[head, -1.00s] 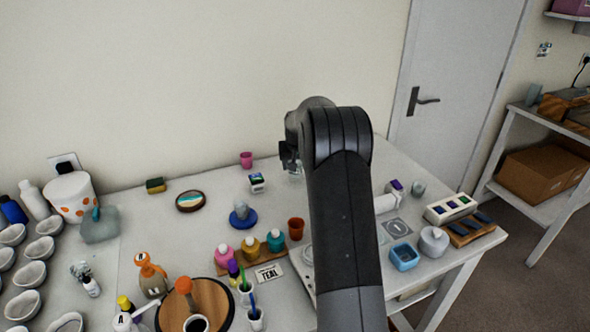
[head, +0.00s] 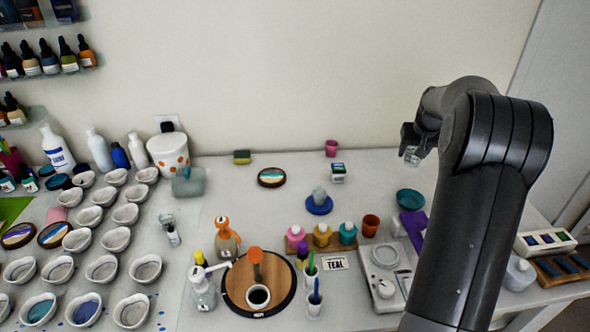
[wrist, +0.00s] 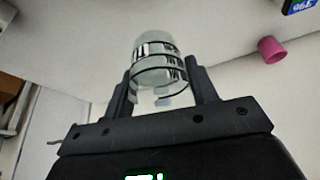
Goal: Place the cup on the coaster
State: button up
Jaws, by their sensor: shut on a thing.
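My gripper (head: 413,147) is shut on a clear cup (wrist: 155,68) with dark measuring marks, and the fingers grip it from both sides in the wrist view. In the head view the cup (head: 411,157) shows small below the fingers, held above the back right of the table. I cannot see what is inside it. A round coaster (head: 271,178) with a dark rim and a beach-coloured top lies flat at the back of the table, left of my gripper. Two similar round coasters (head: 18,235) (head: 54,235) lie at the far left.
A pink cup (head: 331,147), a small labelled box (head: 338,172) and a blue disc (head: 319,206) with a pale object on it stand between gripper and coaster. A teal bowl (head: 410,199) is below my gripper. A sponge (head: 242,157) sits beside the coaster.

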jog(key=w+a+r+n+y, duration=0.1)
jog(key=w+a+n, duration=0.1)
jog(key=a, duration=0.6)
jog(key=w+a+n, duration=0.2)
jog(key=a, duration=0.7)
jog(key=n+y, duration=0.2)
jog(key=n, duration=0.1)
send_over(269, 177)
jog(key=s+d, duration=0.1)
jog(key=s, duration=0.1)
notch_tip(269, 177, down, 6)
jog(key=shift+w+d+r, duration=0.1)
jog(key=shift+w+a+f, duration=0.1)
jog(key=shift+a+f, duration=0.2)
jog(key=shift+f, duration=1.9)
jog(key=o, duration=1)
jog(key=shift+f, duration=0.15)
